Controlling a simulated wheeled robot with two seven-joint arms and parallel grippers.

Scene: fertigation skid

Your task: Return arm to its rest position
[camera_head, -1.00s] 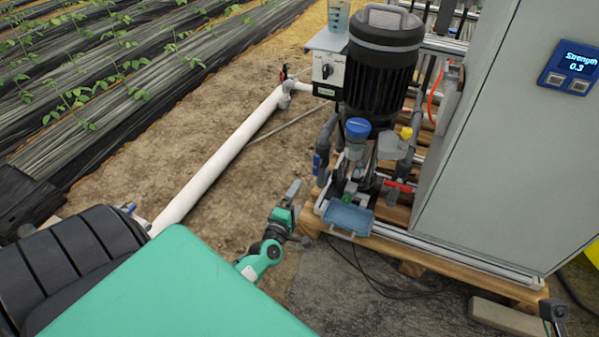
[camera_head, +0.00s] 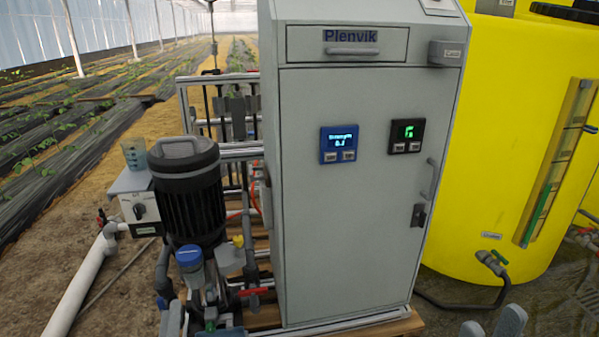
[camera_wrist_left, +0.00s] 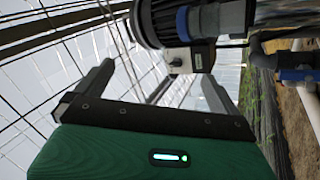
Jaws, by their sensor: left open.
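My left gripper (camera_wrist_left: 156,74) shows in the left wrist view, its two dark fingers wide apart with nothing between them. It is not clearly seen in the head view. Beyond its fingers the black pump motor (camera_wrist_left: 185,22) shows sideways, with its small switch box (camera_wrist_left: 190,58). In the head view, two grey fingertips at the bottom right edge look like my right gripper (camera_head: 491,326); they stand apart with nothing visible between them. The rest of that gripper is out of frame.
The grey cabinet (camera_head: 350,220) stands in the middle, with a blue display (camera_head: 339,143). The pump motor (camera_head: 190,200) is to its left, with a clear beaker (camera_head: 134,154) beside it. A yellow tank (camera_head: 500,150) is at the right. A white pipe (camera_head: 75,295) runs along the soil.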

